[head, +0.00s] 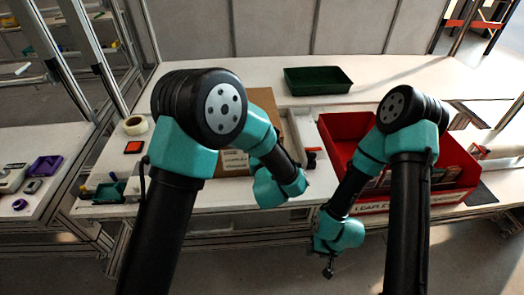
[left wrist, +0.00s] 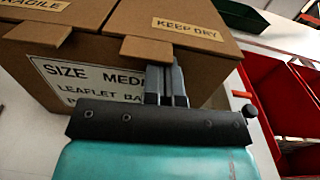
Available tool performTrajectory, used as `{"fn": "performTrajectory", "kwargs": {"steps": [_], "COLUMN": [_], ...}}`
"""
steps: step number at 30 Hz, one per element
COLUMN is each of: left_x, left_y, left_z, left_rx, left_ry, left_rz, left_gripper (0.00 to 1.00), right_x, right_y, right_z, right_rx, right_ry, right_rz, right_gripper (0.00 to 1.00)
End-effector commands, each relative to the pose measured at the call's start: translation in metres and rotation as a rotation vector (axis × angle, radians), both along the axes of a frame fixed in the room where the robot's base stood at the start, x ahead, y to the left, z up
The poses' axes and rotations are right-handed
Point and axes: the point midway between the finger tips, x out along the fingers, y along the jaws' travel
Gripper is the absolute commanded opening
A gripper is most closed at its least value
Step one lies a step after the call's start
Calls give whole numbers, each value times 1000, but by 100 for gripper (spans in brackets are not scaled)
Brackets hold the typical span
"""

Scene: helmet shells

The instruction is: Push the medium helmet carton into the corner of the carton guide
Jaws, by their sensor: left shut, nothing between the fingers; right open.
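The brown medium helmet carton (head: 262,102) stands on the white table, mostly hidden behind my left arm. In the left wrist view the carton (left wrist: 110,45) shows a "SIZE MEDI…" label and a "KEEP DRY" flap. My left gripper (left wrist: 166,85) is shut and empty, its fingertips close against the carton's labelled face below the flap; contact is hard to tell. In the head view its fingers are hidden by my arm. My right gripper (head: 328,270) is open and empty, low in front of the table edge.
A red bin (head: 338,128) with dark contents stands right of the carton. A green tray (head: 318,80) lies at the back. A tape roll (head: 136,125) and a small orange-and-black pad (head: 134,147) lie to the left. The table is clear at back left of the tray.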

Motion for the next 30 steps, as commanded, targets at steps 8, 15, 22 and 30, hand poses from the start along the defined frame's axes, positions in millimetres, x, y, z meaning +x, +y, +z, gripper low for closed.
{"fn": "performTrajectory", "kwargs": {"steps": [8,15,22,30], "left_x": [38,40,36,2], "left_y": [2,2,1,-7], "left_z": [0,0,0,0], "left_rx": [0,0,0,2], "left_ry": [-1,0,0,1], "left_rz": [1,0,-2,-13], "left_gripper": [0,0,0,0], "right_x": [0,0,0,0], "right_y": [0,0,0,0], "right_z": [0,0,0,0], "right_rx": [0,0,0,0], "right_ry": [0,0,0,0], "right_rz": [0,0,0,0], "right_gripper": [43,43,43,43]}}
